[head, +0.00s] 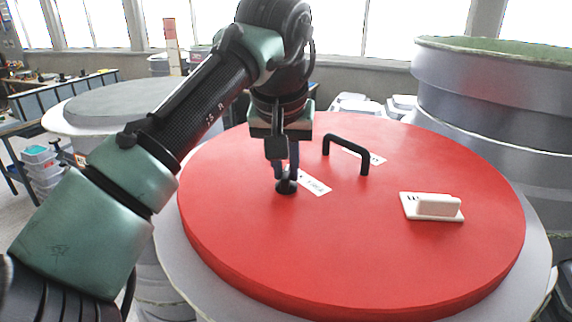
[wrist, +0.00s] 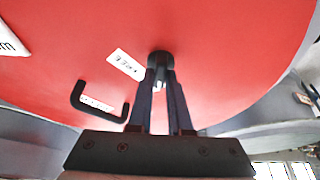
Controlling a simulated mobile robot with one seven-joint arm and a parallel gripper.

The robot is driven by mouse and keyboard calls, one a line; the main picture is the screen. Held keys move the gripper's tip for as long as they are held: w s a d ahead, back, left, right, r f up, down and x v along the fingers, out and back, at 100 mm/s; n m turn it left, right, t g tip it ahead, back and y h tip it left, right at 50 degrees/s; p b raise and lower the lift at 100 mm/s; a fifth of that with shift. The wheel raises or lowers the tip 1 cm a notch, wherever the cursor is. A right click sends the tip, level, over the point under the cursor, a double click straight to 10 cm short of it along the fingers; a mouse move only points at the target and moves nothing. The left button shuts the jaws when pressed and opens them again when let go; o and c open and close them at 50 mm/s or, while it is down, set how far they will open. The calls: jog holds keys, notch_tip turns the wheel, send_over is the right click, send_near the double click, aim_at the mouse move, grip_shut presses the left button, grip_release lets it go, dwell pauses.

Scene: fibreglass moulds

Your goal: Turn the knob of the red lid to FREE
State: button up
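The red lid (head: 420,265) is a large round disc on a grey mould. Its small black knob (head: 286,187) is left of the lid's middle and also shows in the wrist view (wrist: 160,58). My gripper (head: 285,175) points down at the knob. In the wrist view its two dark fingers (wrist: 161,78) are close together, one on each side of the knob's grip, and seem to hold it. The fingers hide part of the knob. A white label (head: 315,184) lies right beside the knob; its small lettering is hard to read.
A black bar handle (head: 346,145) stands on the lid, with another white label (head: 377,159) behind it. A white block on a plate (head: 437,207) sits at the right. A tall grey mould (head: 480,95) rises behind right; another round mould (head: 125,98) is behind my arm.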

jog(key=shift+m+p, duration=0.3)
jog(key=shift+m, duration=0.1)
grip_shut()
jog(key=shift+r+m+g+h+p, duration=0.1)
jog(key=shift+m+g+h+p, duration=0.2)
jog(key=shift+m+h+p, duration=0.5)
jog(key=m, duration=0.4)
jog(key=shift+w+a+h, duration=0.1)
jog(key=shift+h, duration=0.3)
jog(key=m+g+h, duration=0.1)
jog(key=m, duration=0.2)
jog(key=shift+m+g, duration=0.3)
jog(key=shift+w+a+m+g+h, duration=0.15)
jog(key=shift+m+g, duration=0.25)
jog(key=shift+m, duration=0.7)
jog(key=shift+w+d+m+g+h, duration=0.15)
jog(key=shift+m+g, duration=0.25)
jog(key=shift+m, duration=0.7)
jog(key=shift+s+a+m, duration=0.1)
jog(key=shift+a+m, duration=0.05)
jog(key=shift+m, duration=0.15)
jog(key=o, duration=0.7)
grip_release()
jog(key=shift+o, duration=0.2)
